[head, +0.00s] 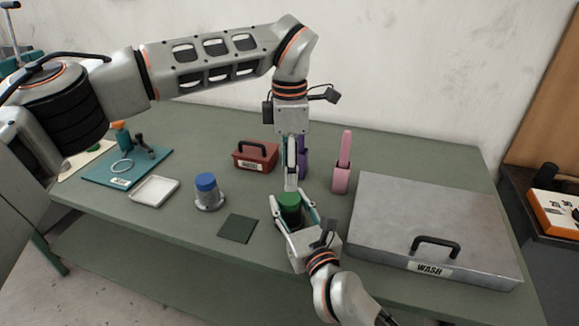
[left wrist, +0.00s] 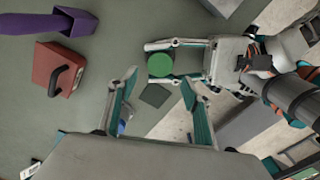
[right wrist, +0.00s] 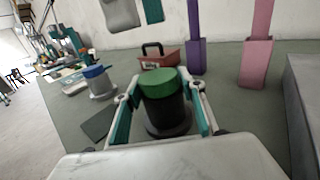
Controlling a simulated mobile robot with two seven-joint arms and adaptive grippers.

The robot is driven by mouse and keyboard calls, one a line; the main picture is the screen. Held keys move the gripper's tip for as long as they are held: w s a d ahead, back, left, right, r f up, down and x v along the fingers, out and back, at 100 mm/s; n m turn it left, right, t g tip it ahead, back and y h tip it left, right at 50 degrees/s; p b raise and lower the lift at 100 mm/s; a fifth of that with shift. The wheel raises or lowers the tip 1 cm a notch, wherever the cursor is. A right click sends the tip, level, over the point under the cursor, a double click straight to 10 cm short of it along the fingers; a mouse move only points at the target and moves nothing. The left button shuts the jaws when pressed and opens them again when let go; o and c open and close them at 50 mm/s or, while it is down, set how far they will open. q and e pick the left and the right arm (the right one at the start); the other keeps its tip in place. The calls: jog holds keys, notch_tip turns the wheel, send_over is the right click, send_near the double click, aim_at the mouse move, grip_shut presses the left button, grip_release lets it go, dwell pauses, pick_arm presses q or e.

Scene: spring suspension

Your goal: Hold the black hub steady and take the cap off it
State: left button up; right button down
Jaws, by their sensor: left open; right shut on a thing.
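The black hub (right wrist: 170,115) stands upright on the table with a green cap (head: 290,200) on its top. My right gripper (head: 293,207) is shut on the black hub, a finger on each side, below the cap; the right wrist view shows this closely. My left gripper (head: 291,185) points down above and behind the hub, open and empty. In the left wrist view the green cap (left wrist: 160,65) shows ahead of the open left fingers (left wrist: 158,88), apart from them. The hub body is mostly hidden in the head view.
A grey hub with a blue cap (head: 206,185) stands to the left, near a dark square mat (head: 238,228) and a white tray (head: 153,190). A red box (head: 255,156), a purple holder (head: 303,158) and a pink holder (head: 342,175) stand behind. A metal WASH box (head: 430,215) fills the right.

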aim_at(289, 198)
pick_arm(q)
jog(key=shift+f, duration=3.85)
jog(key=c, duration=1.1)
jog(key=n, duration=0.6)
jog(key=shift+n, duration=0.3)
jog(key=shift+c, duration=0.3)
jog(key=o, duration=1.2)
jog(key=shift+o, duration=0.2)
jog(key=shift+r, duration=0.1)
